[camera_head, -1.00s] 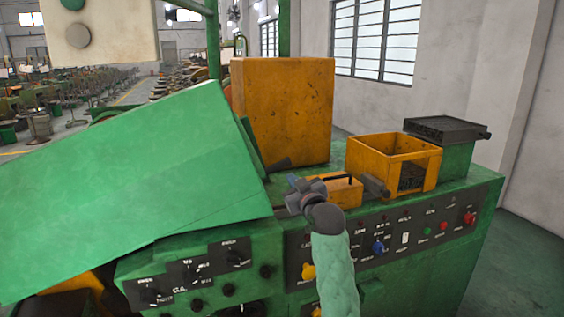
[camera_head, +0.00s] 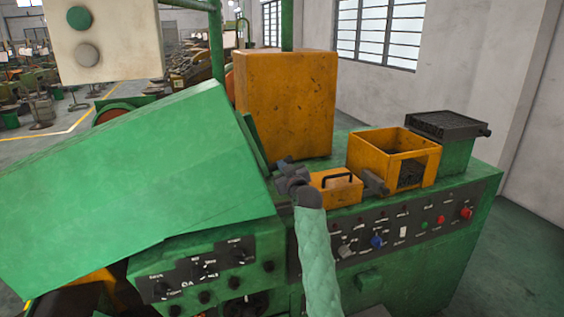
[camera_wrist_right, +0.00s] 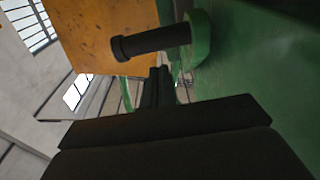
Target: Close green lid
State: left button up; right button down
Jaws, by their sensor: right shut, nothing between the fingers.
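The large green lid (camera_head: 130,175) is a tilted cover at the left of the machine in the head view, sloping down to the left. In the right wrist view its green surface (camera_wrist_right: 245,70) fills the right side. A dark cylindrical handle (camera_wrist_right: 152,43) on a green rounded mount stands out beyond my fingers. My right gripper (camera_head: 284,164) is beside the lid's right edge, shut and empty; its fingers also show in the right wrist view (camera_wrist_right: 158,85). I cannot tell whether it touches the lid. My left gripper is not in view.
A tall orange box (camera_head: 287,103) stands behind my right gripper. A small orange box with a handle (camera_head: 336,188) and an open orange bin (camera_head: 383,160) sit to its right. A control panel (camera_head: 425,225) runs along the front. A pale panel (camera_head: 120,40) hangs at upper left.

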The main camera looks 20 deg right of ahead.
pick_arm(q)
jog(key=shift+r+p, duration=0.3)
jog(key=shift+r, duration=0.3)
pick_arm(e)
jog(key=shift+w+d+f, duration=0.15)
jog(key=shift+w+f, duration=0.35)
jog(key=shift+w, duration=0.15)
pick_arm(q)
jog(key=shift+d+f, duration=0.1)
